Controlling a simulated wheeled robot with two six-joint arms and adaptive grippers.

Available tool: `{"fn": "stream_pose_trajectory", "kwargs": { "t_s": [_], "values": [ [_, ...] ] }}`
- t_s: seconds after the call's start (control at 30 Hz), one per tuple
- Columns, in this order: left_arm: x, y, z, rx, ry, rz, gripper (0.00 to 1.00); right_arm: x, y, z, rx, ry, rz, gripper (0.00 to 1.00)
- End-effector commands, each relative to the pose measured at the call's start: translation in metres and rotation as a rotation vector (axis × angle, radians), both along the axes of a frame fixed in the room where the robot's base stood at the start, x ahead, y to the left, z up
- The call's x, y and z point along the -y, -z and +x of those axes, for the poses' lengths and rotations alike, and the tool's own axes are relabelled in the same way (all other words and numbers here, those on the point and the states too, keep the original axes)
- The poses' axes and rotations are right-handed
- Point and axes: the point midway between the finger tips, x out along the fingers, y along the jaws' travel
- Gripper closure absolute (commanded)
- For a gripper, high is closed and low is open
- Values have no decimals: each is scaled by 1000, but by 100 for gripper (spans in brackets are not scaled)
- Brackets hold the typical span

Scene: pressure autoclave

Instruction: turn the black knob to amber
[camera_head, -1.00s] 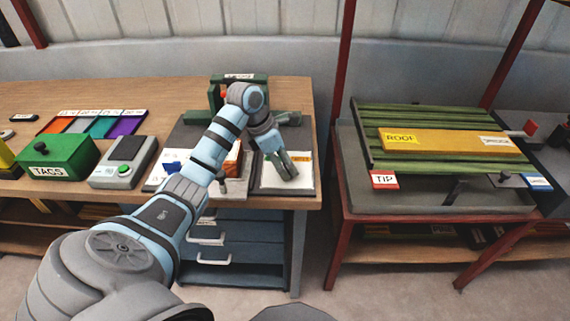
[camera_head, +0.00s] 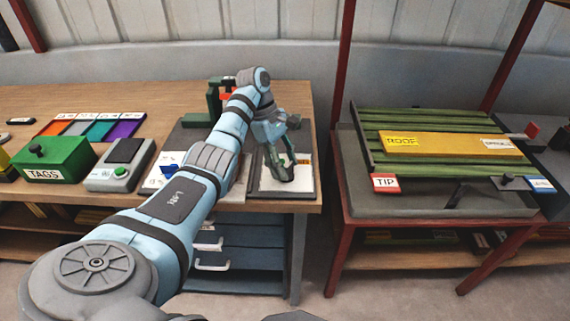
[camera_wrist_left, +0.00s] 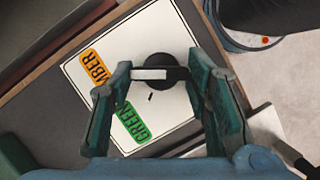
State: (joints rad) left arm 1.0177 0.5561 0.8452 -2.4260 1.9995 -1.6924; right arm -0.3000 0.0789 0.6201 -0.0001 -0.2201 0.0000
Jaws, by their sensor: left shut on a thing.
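The black knob (camera_wrist_left: 158,60) sits on a white panel (camera_wrist_left: 178,30) and shows in the left wrist view, with a bar across it that is white along most of its length. An orange AMBER label (camera_wrist_left: 93,67) is left of the knob and a green GREEN label (camera_wrist_left: 133,122) is below it. The bar's white end faces left, toward AMBER's side. My left gripper (camera_wrist_left: 157,73) is shut on the knob, a finger at each end of the bar. In the head view my left gripper (camera_head: 280,174) hides the knob over the white panel (camera_head: 303,184). My right gripper is not in view.
Left of the panel on the bench are a grey box with a green button (camera_head: 121,172) and a green TAGS box (camera_head: 52,160). A green fixture (camera_head: 214,100) stands behind my arm. A red-framed table with a green slatted rack (camera_head: 440,117) is to the right, across a gap.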

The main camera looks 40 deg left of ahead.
Motion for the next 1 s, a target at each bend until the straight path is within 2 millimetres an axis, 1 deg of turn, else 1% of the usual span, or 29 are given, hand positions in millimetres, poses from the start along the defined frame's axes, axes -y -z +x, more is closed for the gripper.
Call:
{"fn": "stream_pose_trajectory", "kwargs": {
  "t_s": [0.23, 0.67, 0.7, 0.77, 0.8, 0.83, 1.0],
  "values": [
    [0, -1, 2, 6, 65, 2, 84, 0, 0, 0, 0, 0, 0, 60],
    [-1, -1, 2, 6, 77, 2, 84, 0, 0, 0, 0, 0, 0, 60],
    [-1, -1, 2, 6, 77, 2, 54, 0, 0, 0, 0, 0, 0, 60],
    [-1, -1, 2, 6, 77, 2, 45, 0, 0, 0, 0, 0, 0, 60],
    [0, -1, 1, 6, 77, 2, 38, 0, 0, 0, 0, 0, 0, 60],
    [-1, -1, 1, 4, 76, 2, 36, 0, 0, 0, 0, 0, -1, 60],
    [0, -1, 1, 3, 76, 1, 36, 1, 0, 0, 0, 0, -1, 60]
  ]
}}
